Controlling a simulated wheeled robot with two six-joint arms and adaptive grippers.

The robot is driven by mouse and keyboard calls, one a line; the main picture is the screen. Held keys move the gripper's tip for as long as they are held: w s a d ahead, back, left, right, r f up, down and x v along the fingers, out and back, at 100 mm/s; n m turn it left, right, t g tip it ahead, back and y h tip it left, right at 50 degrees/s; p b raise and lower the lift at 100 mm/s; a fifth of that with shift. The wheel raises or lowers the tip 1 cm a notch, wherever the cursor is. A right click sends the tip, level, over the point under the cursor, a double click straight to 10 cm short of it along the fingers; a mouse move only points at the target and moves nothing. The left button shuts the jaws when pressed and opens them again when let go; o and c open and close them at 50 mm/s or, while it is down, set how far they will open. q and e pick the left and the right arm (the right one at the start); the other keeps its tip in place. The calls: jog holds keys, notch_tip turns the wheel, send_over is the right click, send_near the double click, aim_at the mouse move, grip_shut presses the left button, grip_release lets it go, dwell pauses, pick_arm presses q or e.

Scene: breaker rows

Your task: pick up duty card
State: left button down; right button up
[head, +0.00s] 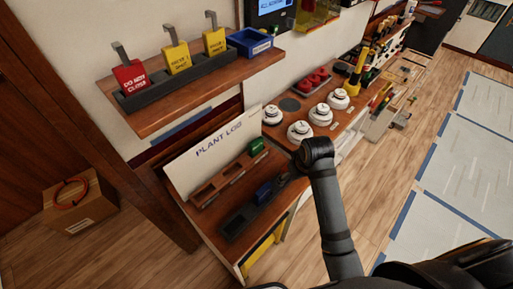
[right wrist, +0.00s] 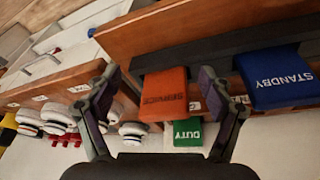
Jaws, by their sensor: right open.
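The duty card is the green card lettered DUTY (right wrist: 187,132) in the right wrist view, partly covered by the orange card in front. In the head view a green card (head: 257,147) stands at the far end of the brown wooden rack (head: 222,180). An orange SERVICE card (right wrist: 164,92) and a blue STANDBY card (right wrist: 284,80) sit along the dark rack (right wrist: 215,55). My right gripper (right wrist: 158,76) is open, its fingers either side of the orange card's view, with the green card lower between them. Nothing is visibly held. My left gripper is not in view.
The white PLANT LOG board (head: 215,150) stands behind the racks. White round knobs (head: 299,130) stand on the bench beyond my right arm. A shelf (head: 165,100) with red and yellow tags and a blue tray (head: 250,42) hangs above left.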

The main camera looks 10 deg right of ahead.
aim_at(257, 141)
jog(key=w+a+r+n+y, duration=0.1)
jog(key=w+a+r+n, duration=0.1)
jog(key=w+a+r, duration=0.3)
jog(key=w+a+r+n, duration=0.2)
jog(key=w+a+r, duration=0.1)
jog(key=w+r, duration=0.4)
jog(key=shift+m, duration=0.3)
jog(key=x, duration=0.5)
jog(key=shift+w+f+p, duration=0.2)
jog(key=shift+f+p, duration=0.15)
jog(key=shift+p, duration=0.05)
jog(key=shift+f, duration=0.1)
jog(key=x, duration=0.2)
jog(key=p+x, duration=0.1)
jog(key=x, duration=0.1)
jog(key=shift+s, duration=0.2)
jog(key=shift+w+a+f, duration=0.1)
jog(key=shift+w+f, duration=0.1)
jog(key=shift+f, duration=0.3)
jog(key=c, duration=1.2)
jog(key=shift+c, duration=0.2)
jog(key=shift+r+p, duration=0.15)
jog(key=shift+p, duration=0.2)
